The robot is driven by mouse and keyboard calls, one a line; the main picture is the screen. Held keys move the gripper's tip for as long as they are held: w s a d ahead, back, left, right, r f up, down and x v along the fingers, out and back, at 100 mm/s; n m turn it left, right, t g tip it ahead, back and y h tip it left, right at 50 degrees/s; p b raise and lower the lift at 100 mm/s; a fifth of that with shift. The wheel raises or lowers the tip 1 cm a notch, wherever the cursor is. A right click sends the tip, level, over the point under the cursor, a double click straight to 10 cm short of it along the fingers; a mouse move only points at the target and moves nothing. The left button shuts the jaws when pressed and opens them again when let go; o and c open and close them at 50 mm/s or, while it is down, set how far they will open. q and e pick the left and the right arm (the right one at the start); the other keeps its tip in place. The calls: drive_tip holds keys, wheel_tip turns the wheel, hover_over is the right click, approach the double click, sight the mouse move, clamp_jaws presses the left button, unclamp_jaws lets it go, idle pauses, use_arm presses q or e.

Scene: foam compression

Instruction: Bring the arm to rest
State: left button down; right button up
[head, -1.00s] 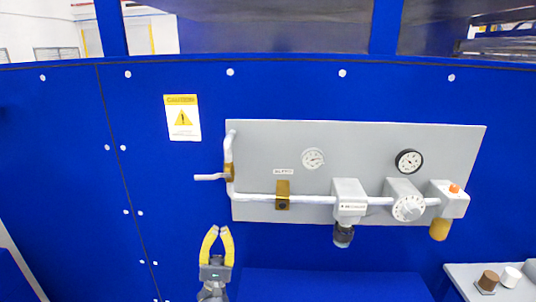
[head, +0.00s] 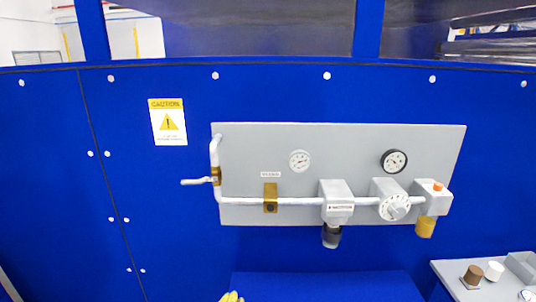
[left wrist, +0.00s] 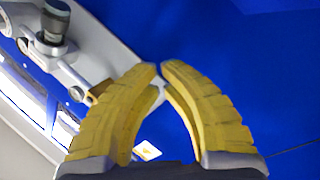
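My left gripper shows in the left wrist view (left wrist: 160,68) with two curved yellow fingers. Their tips come almost together with only a thin gap, and nothing is held between them. In the head view only a yellow fingertip part (head: 231,297) shows at the bottom edge; the rest of the gripper is below the picture. The fingers touch nothing that I can see. My right gripper is in neither view.
A grey panel (head: 330,155) with a white pipe, lever (head: 197,182), gauges, dial (head: 395,207) and orange button (head: 438,186) is on the blue wall (head: 160,220). A grey table (head: 450,275) at lower right holds a brown cylinder (head: 473,274) and white cylinder (head: 494,270).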

use_arm(q)
drive_tip(key=s+a+f+m+g+y, duration=0.4)
drive_tip(key=s+a+m+g+y, duration=0.15)
drive_tip(key=s+a, duration=0.7)
drive_tip(key=s+a+f+m+g+y, duration=0.5)
drive_tip(key=s+a, duration=0.4)
drive_tip(key=s, duration=0.6)
drive_tip(key=s+d+f+g+h, duration=0.1)
drive_tip(key=s+d+f, duration=0.15)
drive_tip(key=f, duration=1.25)
drive_tip(key=s+d+f+g+h, duration=0.15)
drive_tip(key=d+f, duration=0.25)
drive_tip(key=f, duration=1.2)
drive_tip(key=s+f+n+g+h, duration=0.1)
drive_tip(key=s+f+n+g, duration=0.1)
drive_tip(key=s+f, duration=1.7)
drive_tip(key=shift+s+a+g, duration=0.3)
drive_tip(key=shift+s+g, duration=0.3)
